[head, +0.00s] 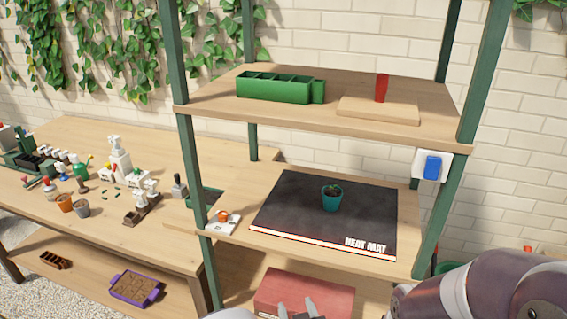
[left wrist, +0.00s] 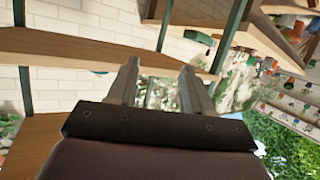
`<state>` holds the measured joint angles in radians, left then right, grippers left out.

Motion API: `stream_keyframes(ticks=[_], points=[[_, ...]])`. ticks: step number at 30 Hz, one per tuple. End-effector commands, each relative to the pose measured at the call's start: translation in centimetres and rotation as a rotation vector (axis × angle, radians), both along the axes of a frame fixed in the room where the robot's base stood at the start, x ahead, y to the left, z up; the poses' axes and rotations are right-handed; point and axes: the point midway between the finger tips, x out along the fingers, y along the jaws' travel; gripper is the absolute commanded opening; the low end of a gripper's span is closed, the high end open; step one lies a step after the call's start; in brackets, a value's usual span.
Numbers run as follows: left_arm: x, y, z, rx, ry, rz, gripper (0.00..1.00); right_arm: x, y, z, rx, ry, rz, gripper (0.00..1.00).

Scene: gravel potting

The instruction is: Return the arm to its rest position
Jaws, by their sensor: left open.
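My left gripper (head: 297,307) is at the bottom edge of the head view, in front of the shelf rack's lower part. Its two fingers are apart. In the left wrist view the fingers (left wrist: 160,67) stand spread with nothing between them. A teal pot (head: 331,199) with a small plant stands upright on the black heat mat (head: 285,195), on the middle shelf. The gripper is apart from the pot and mat. My right gripper is not in view.
A reddish box (head: 303,294) sits on the low shelf just behind the gripper. A green planter (head: 273,88) and a red object (head: 382,88) on a wooden board (head: 365,109) are on the top shelf. A workbench (head: 110,150) with many small items stands left.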

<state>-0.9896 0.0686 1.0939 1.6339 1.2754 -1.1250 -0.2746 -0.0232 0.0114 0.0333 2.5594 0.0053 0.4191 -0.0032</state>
Motion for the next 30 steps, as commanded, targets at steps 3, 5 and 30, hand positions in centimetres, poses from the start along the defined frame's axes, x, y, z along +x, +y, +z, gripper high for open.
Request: stream_keyframes(ticks=[3,5,30], points=[[-0.9,-2.7,-1.7,-0.048,0.157,-0.163,0.50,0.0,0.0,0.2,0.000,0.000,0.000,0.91],[-1.6,-3.6,-2.3,-0.067,0.255,-0.246,0.50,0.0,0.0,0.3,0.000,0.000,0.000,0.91],[-11.9,21.1,5.8,-0.027,1.135,-0.221,0.50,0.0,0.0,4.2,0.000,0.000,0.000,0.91]])
